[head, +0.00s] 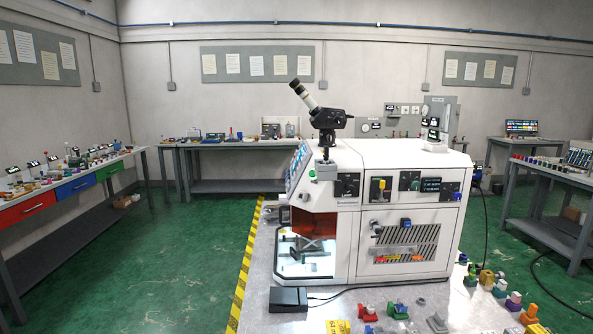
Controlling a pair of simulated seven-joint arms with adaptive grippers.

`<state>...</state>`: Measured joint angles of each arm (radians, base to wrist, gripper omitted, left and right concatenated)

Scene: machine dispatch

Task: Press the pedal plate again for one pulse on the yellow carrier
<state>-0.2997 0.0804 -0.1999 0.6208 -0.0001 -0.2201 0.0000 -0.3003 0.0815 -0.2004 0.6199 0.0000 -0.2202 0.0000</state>
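A flat black pedal plate (288,299) lies on the light bench top in front of the machine, with a dark cable running from it to the right. The white machine (400,215) has an open lit chamber (305,252) at its left front, with an orange-brown shield over it and a dark crossed stand inside. I cannot pick out a yellow carrier in the chamber for certain. Neither my left nor my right gripper is in view.
Small coloured fixtures (368,313) stand along the bench's front, with more at its right. A yellow label (338,327) lies at the near edge. A yellow-black stripe (243,270) marks the bench's left edge. Side tables (75,185) stand clear across green floor.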

